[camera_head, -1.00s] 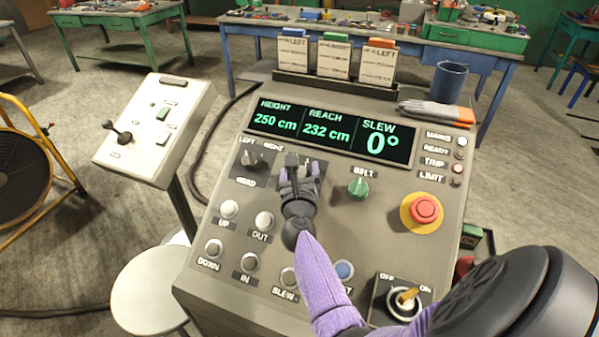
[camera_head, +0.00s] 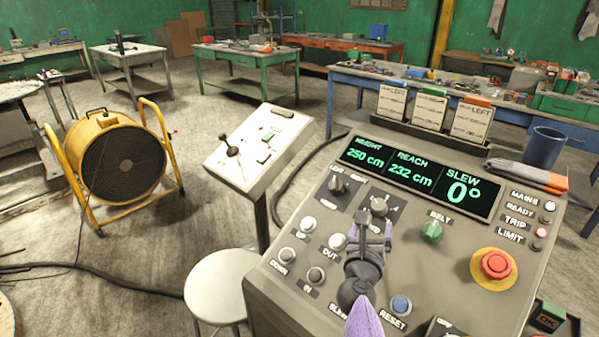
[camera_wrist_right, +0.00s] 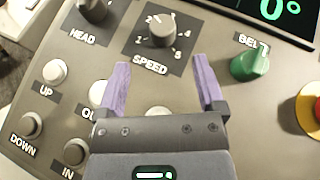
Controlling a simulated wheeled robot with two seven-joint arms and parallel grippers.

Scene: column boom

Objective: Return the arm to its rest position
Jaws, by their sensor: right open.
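My right gripper (camera_head: 374,232) is above the control console (camera_head: 290,270), just below the speed knob (camera_head: 379,206). In the right wrist view the purple fingers of the right gripper (camera_wrist_right: 165,85) are spread apart with nothing between them. The speed knob (camera_wrist_right: 162,30) lies beyond the fingertips there, apart from them. The green belt knob (camera_wrist_right: 250,62) is right of the fingers. My right arm's purple link (camera_head: 364,318) comes in from the bottom edge. My left gripper is not in view.
The console carries a display (camera_head: 420,178) reading 250 cm, 232 cm and 0°, and a red emergency button (camera_head: 495,264). A grey side panel (camera_head: 262,150) with a lever, a white stool (camera_head: 215,283) and a yellow fan (camera_head: 118,160) stand at left.

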